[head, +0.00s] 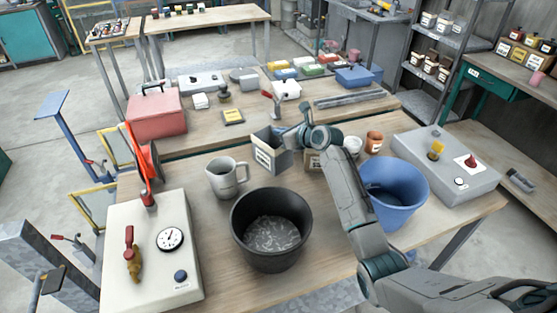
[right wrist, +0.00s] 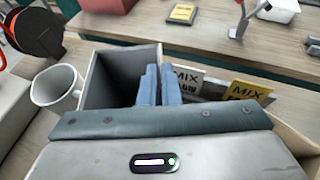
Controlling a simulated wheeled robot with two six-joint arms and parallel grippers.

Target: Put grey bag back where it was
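The grey bag (head: 270,153) is an open-topped, box-like bag with a pale label, standing behind the black bucket on the near table. Its open inside shows in the right wrist view (right wrist: 112,78). My right gripper (head: 291,136) is at the bag's right-hand upper edge. In the right wrist view its blue fingers (right wrist: 159,86) are close together with the bag's right wall between them. My wrist hides the lower part of the bag there. I cannot tell whether its base touches the table. My left gripper is not in view.
A grey jug (head: 226,180), the black bucket (head: 271,230) and a blue bucket (head: 393,192) stand around the bag. A brown labelled box (head: 313,160) is just right of it, partly behind my arm. MIX cards (right wrist: 245,92) show beside the fingers.

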